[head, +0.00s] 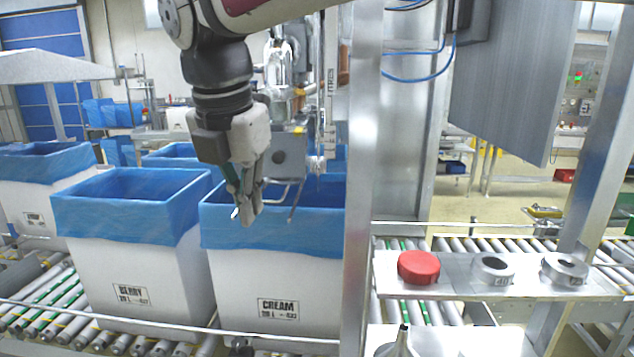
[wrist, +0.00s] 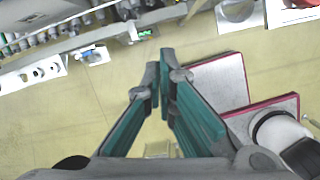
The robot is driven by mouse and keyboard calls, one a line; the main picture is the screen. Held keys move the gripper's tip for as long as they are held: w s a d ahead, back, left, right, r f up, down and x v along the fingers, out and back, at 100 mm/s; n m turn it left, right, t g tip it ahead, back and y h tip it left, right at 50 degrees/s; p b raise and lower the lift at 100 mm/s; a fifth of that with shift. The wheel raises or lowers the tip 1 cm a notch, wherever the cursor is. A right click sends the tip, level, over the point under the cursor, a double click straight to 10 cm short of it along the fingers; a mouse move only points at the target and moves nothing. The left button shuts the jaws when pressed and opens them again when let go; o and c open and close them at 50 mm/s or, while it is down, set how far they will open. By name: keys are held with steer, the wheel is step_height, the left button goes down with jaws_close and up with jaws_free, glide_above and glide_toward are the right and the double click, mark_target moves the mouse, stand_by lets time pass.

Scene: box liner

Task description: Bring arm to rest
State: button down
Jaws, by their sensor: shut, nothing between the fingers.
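My gripper (head: 245,212) hangs pointing down from my arm in the head view, in front of the blue-lined box marked CREAM (head: 272,282). In the wrist view my gripper (wrist: 163,72) shows green finger pads with the tips together and nothing between them. Below the fingers there is yellowish floor, and I see no object touching them.
A white box marked BERRY (head: 135,285) with a blue liner stands left of the CREAM box on the roller conveyor. A metal post (head: 357,200) rises right of them. A shelf to its right holds a red cap (head: 418,267) and metal rings (head: 492,268).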

steer(key=s+d+f+m+t, duration=0.1)
steer(key=s+d+m, duration=0.3)
steer(key=d+m, duration=0.5)
steer(key=s+d+f+m, duration=0.1)
steer(key=s+d+m, duration=0.2)
steer(key=d+m, duration=0.65)
steer(key=s+d+f+m+t, duration=0.1)
steer(key=s+d+f+m, duration=0.6)
steer(key=s+d+m, duration=0.3)
steer(key=m, duration=0.3)
steer(key=shift+d+f, duration=0.15)
steer(key=shift+d, duration=0.1)
steer(key=shift+m, duration=0.25)
